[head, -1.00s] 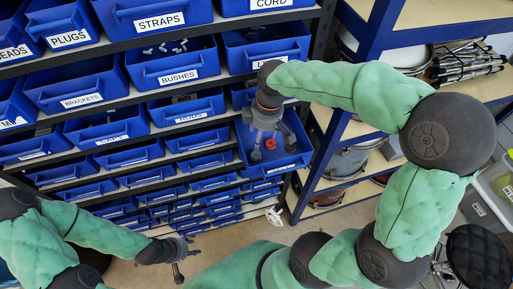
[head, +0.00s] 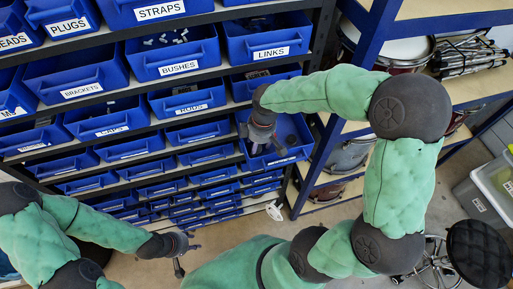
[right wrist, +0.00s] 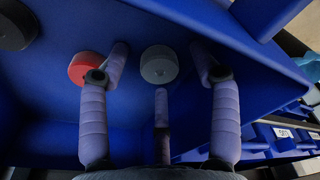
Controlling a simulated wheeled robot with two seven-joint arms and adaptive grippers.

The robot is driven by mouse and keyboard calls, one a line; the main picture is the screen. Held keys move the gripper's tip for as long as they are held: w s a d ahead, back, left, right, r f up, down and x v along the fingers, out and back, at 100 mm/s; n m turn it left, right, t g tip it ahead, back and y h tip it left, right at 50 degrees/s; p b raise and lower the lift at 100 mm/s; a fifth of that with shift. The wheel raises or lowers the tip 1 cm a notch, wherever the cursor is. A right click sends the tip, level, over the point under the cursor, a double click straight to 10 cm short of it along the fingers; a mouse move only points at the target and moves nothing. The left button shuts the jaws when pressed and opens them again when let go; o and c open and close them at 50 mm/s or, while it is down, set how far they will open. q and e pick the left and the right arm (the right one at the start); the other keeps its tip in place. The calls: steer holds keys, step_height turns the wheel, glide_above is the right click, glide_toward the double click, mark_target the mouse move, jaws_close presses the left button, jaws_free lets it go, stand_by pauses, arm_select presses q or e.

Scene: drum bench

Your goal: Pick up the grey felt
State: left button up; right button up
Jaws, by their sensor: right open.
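The grey felt (right wrist: 159,63) is a round disc lying in an open blue bin (right wrist: 135,35) in the right wrist view. My right gripper (right wrist: 160,72) is open, its purple-grey fingers reaching into the bin on either side of the grey felt with visible gaps. A shorter middle finger points at the felt from below. In the head view my right gripper (head: 262,145) hangs over the pulled-out bin and hides part of its inside; I cannot pick out the grey felt there. My left gripper (head: 184,257) is open and empty, low in front of the rack.
A red disc (right wrist: 82,68) lies beside the right gripper's left finger, and a black disc (right wrist: 15,25) lies farther left in the bin. Bin walls stand close around the fingers. Shelves with drums (head: 350,155) are to the right of the rack.

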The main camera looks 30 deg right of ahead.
steer(key=c, duration=0.7)
steer(key=shift+c, duration=0.3)
steer(key=shift+r, duration=0.15)
